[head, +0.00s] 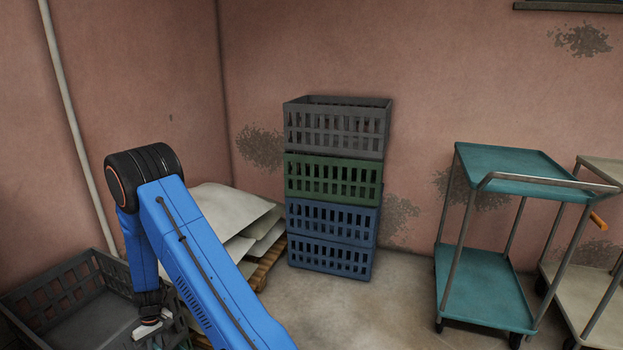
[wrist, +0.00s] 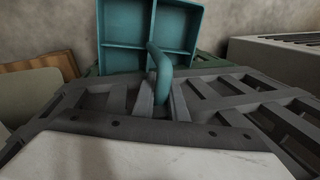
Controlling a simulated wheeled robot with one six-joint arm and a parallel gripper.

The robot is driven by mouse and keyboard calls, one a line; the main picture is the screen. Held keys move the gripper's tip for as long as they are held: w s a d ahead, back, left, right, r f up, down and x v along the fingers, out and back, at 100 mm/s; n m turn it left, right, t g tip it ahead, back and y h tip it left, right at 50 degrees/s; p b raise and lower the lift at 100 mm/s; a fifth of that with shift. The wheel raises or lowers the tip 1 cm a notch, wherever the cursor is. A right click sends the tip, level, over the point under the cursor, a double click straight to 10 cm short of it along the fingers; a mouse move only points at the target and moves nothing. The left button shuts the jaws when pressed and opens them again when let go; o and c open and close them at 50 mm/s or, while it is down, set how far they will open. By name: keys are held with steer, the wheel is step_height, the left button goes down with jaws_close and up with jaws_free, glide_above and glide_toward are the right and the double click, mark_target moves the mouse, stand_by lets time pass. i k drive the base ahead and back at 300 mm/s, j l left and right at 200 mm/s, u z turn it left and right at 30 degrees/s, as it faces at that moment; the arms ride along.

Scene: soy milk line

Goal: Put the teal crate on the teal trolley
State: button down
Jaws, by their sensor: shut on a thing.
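The teal crate (wrist: 125,22) shows at the top of the wrist view, with open compartments and a curved teal handle (wrist: 158,68). My gripper (wrist: 162,98) is shut on this handle. In the head view my gripper (head: 152,326) is at the lower left, over a dark grey slatted crate (head: 58,290). The teal trolley (head: 485,285) stands at the right in the head view, apart from my gripper. Its upper shelf (head: 515,163) and lower shelf are bare.
A stack of grey (head: 335,130), green (head: 332,180) and blue crates (head: 330,258) stands by the back wall. Pale sacks (head: 232,212) lie on a wooden pallet (head: 268,262) left of it. A cream trolley (head: 590,290) is beside the teal one. Floor (head: 400,310) is clear between stack and trolley.

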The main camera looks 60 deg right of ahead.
mark_target(497, 166)
steer(key=i+j+z, duration=0.15)
steer(key=i, duration=0.95)
steer(key=z, duration=1.95)
